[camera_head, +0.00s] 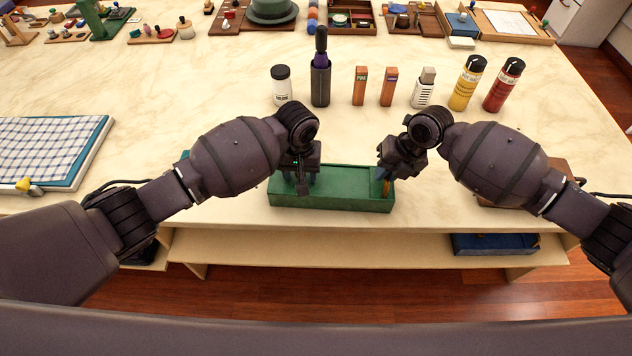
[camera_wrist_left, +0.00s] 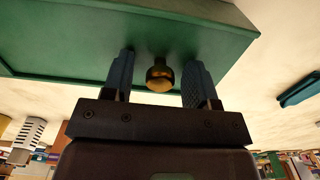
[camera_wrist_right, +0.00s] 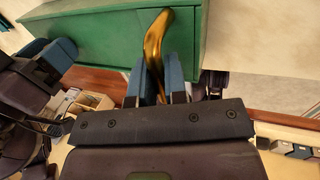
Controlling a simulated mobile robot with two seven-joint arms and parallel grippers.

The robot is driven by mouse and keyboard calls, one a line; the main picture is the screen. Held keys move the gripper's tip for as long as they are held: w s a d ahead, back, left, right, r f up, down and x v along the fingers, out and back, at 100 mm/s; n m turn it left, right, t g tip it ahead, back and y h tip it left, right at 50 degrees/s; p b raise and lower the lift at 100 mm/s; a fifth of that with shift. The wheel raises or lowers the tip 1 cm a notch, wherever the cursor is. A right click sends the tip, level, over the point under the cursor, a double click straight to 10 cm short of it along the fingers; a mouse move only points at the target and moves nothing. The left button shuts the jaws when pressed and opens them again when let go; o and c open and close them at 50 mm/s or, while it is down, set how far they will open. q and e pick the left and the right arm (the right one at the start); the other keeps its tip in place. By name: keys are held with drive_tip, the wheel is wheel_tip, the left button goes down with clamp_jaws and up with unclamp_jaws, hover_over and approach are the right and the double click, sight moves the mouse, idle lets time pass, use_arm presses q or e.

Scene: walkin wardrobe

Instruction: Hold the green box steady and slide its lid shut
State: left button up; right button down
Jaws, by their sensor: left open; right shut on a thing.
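The green box (camera_head: 345,205) lies lengthwise at the front edge of the table. Part of its long top looks open between my grippers. My left gripper (camera_head: 302,186) is over its left part. In the left wrist view, its open fingers stand either side of a brass knob (camera_wrist_left: 160,78) on a green surface (camera_wrist_left: 90,40), with gaps. My right gripper (camera_head: 385,178) is at the box's right end. In the right wrist view, it is shut on a curved brass handle (camera_wrist_right: 154,45) at the end of the box (camera_wrist_right: 110,38). How far the lid covers the box is hidden.
Behind the box stand a dark bottle (camera_head: 320,80), a white jar (camera_head: 281,86), small boxes and yellow (camera_head: 466,85) and red (camera_head: 503,86) canisters. A checked cloth (camera_head: 50,145) lies on the left. A shelf (camera_head: 350,247) runs below the tabletop.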

use_arm(q)
drive_tip(key=shift+r, duration=0.1)
drive_tip(key=shift+r, duration=3.4)
use_arm(e)
drive_tip(key=c, duration=1.1)
unclamp_jaws()
drive_tip(key=shift+r, duration=0.1)
